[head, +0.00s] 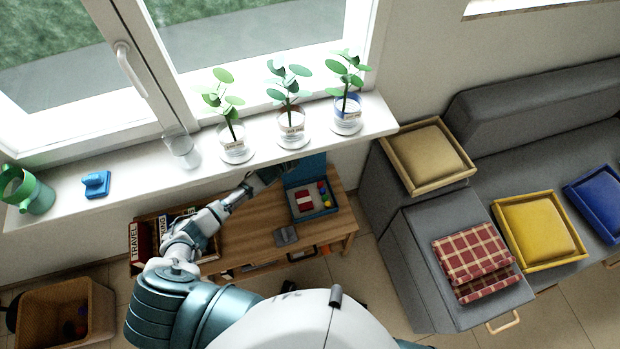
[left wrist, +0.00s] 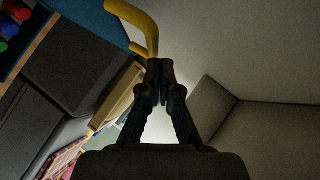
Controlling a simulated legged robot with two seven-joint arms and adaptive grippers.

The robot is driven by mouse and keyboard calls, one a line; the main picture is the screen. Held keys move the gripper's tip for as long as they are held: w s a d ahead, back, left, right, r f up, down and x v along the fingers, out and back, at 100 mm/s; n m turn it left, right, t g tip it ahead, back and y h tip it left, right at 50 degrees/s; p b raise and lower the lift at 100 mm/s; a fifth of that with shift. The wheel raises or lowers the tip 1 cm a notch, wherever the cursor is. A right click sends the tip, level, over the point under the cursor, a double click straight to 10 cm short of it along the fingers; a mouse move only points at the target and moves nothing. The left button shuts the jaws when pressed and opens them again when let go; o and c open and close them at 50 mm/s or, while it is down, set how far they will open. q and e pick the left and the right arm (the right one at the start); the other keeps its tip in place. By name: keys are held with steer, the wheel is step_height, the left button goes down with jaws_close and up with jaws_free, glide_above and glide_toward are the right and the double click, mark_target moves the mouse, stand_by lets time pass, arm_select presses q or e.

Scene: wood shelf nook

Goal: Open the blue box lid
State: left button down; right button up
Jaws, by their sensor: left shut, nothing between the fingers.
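The blue box (head: 318,212) stands on the wooden bench under the window sill. Its blue lid (head: 306,170) is raised at the back, and colored items show inside. In the left wrist view the lid (left wrist: 92,22) fills the top left, with a yellow handle (left wrist: 142,22) sticking out from it. My left gripper (head: 284,170) is at the upper left edge of the lid. In the left wrist view its fingers (left wrist: 160,68) are shut and empty, just by the end of the handle; I cannot tell whether they touch it. My right gripper is not in view.
Several potted plants (head: 234,140) and a glass (head: 181,150) stand on the sill (head: 140,181) above the bench. A grey object (head: 286,236) lies on the bench (head: 245,240), with books (head: 145,243) at its left. A grey sofa (head: 420,225) is to the right.

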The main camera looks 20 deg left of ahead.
arm_select(q)
steer(key=f+v, duration=0.1)
steer(key=v, duration=0.7)
steer(key=s+a+f+p+v, duration=0.1)
steer(key=f+v, duration=0.1)
steer(key=v, duration=0.6)
steer(key=shift+s+a, duration=0.3)
steer(key=shift+s, duration=0.1)
steer(key=shift+d+f, duration=0.1)
steer(key=shift+f, duration=0.1)
